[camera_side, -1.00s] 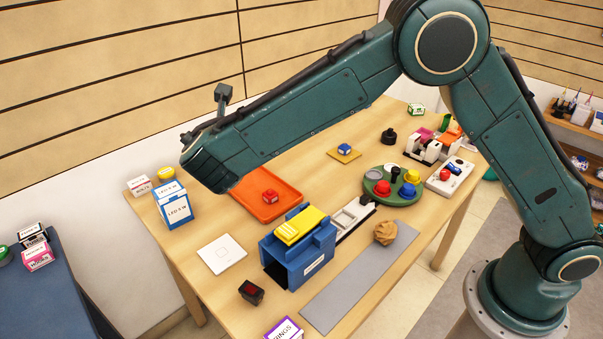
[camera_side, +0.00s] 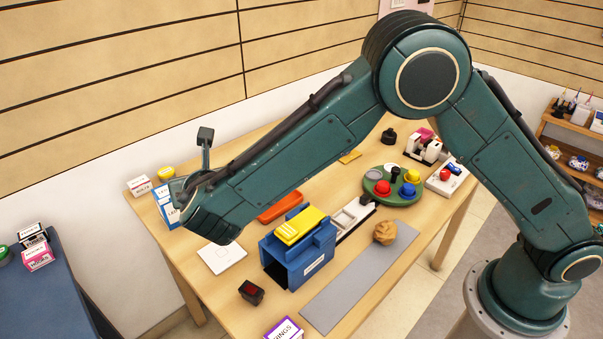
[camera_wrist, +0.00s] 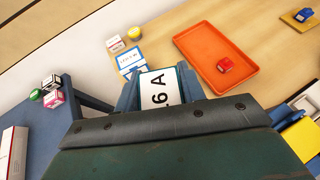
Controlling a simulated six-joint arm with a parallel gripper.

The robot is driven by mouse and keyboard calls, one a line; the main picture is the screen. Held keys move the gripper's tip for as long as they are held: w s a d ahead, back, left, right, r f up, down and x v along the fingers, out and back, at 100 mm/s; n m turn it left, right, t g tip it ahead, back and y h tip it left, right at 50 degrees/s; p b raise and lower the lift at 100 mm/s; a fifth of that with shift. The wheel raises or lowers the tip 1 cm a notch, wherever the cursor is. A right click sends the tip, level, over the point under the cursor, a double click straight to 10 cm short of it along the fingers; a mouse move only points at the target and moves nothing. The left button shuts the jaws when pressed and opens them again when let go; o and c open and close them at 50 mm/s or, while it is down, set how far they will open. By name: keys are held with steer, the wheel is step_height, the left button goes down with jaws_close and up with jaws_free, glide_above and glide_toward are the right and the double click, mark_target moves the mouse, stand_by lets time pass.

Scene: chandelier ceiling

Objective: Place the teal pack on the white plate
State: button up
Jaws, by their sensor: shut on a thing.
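In the wrist view my gripper (camera_wrist: 158,84) is shut on a pack (camera_wrist: 158,94). The pack shows a white face with black lettering. I take it for the teal pack, though little of its own colour shows. In the side view my arm's end covers the fingers and the pack. The white plate (camera_side: 220,258) is a flat square on the table, just below my arm's end in the picture. The arm covers its upper edge. I cannot make out the plate in the wrist view.
A blue holder (camera_side: 300,262) with a yellow block on top stands right of the plate. A small dark box (camera_side: 251,292) lies in front. A blue-and-white carton (camera_wrist: 130,58) stands at the table's left.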

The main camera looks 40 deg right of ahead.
step_height(320, 180, down, 10)
steer(key=shift+f, duration=0.15)
steer(key=shift+f, duration=0.1)
steer(key=shift+f, duration=2)
steer(key=shift+f, duration=0.1)
steer(key=o, duration=1)
steer(key=shift+c, duration=0.2)
steer(key=shift+s, duration=0.1)
steer(key=v, duration=1.2)
